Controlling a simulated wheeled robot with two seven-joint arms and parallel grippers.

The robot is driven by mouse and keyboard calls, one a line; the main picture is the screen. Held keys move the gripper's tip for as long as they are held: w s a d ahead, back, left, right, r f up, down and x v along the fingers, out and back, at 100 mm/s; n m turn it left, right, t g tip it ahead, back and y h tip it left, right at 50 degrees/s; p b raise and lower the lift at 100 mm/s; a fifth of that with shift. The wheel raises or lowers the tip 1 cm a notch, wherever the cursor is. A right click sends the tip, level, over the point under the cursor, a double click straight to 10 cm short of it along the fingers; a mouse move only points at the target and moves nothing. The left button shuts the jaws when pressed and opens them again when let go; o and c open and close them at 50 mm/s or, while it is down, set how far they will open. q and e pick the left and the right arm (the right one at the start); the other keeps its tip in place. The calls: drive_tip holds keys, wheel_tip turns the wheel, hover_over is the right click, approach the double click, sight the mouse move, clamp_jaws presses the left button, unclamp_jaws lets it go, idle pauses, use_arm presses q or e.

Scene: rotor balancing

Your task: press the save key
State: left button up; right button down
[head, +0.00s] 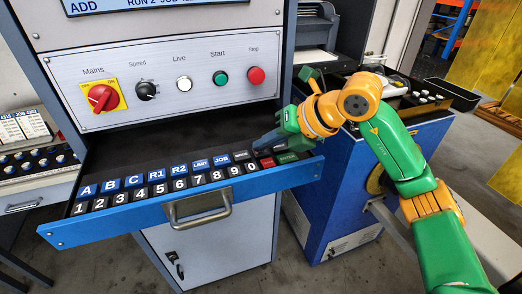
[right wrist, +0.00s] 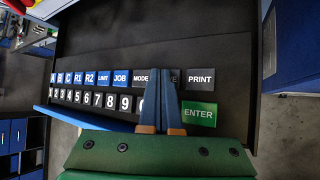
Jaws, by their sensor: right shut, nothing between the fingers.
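The key row lies in a pulled-out blue drawer (head: 195,196). In the right wrist view a dark key (right wrist: 177,76) between the MODE key (right wrist: 140,76) and the PRINT key (right wrist: 200,78) is partly covered by my fingers, and only the end of its label, an "E", shows. This fits the save key. My right gripper (head: 262,143) is shut and empty, with its fingertips over the right end of the keys. In the right wrist view the fingers (right wrist: 160,78) point at the dark key's left part. I cannot tell whether they touch it. My left gripper is not in view.
The green ENTER key (right wrist: 198,115) sits below PRINT, and a red key (head: 267,162) is beside it. Blue letter keys and black number keys fill the left. Above is a panel with a red mains switch (head: 103,97) and buttons. The drawer handle (head: 197,209) sticks out in front.

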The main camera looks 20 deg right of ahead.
sight(265, 154)
drive_tip(key=shift+f, duration=0.15)
idle(0.3)
drive_tip(key=shift+r+p, duration=0.8)
drive_tip(key=shift+r, duration=0.15)
drive_tip(key=shift+r, duration=0.1)
wheel_tip(265, 154, up, 5)
drive_tip(key=p, duration=0.4)
